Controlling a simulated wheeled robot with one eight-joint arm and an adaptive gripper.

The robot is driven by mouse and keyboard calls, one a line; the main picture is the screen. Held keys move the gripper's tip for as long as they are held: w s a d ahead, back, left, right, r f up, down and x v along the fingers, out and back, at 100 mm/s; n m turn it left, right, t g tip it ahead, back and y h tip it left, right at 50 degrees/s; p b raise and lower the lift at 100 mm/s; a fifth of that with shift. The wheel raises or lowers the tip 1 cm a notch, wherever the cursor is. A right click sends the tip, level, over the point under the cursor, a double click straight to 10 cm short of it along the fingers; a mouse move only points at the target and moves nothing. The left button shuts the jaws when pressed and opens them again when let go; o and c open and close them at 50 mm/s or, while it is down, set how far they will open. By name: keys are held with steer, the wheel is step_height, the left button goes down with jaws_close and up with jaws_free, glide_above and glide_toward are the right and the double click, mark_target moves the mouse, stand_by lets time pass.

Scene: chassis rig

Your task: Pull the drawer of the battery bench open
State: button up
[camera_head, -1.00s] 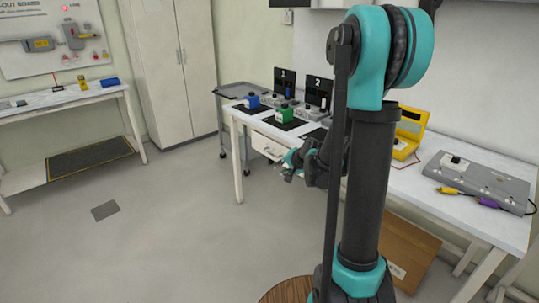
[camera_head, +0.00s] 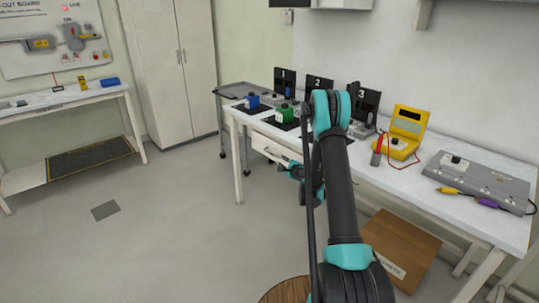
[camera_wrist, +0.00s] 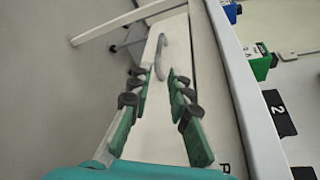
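The battery bench (camera_head: 400,181) is a white table along the wall. Its drawer (camera_head: 261,144) is a white front under the left part of the top and looks shut. The drawer's grey bar handle (camera_wrist: 162,52) shows in the wrist view, just beyond my fingertips. My gripper (camera_wrist: 164,76) is open and empty, its fingers pointing at the handle. They look apart from it, though the exact gap is hard to judge. In the head view my gripper (camera_head: 290,170) is beside the drawer, partly hidden by my arm, which also hides part of the drawer front.
Blue (camera_head: 252,101) and green (camera_head: 285,113) batteries stand on the bench top. A yellow meter case (camera_head: 404,130) and a grey box (camera_head: 478,183) are further right. A cardboard box (camera_head: 398,252) sits under the bench. The floor left of the bench is clear.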

steer(key=x, duration=1.7)
steer(key=shift+w+f, duration=0.1)
steer(key=shift+w, duration=0.2)
jaws_close()
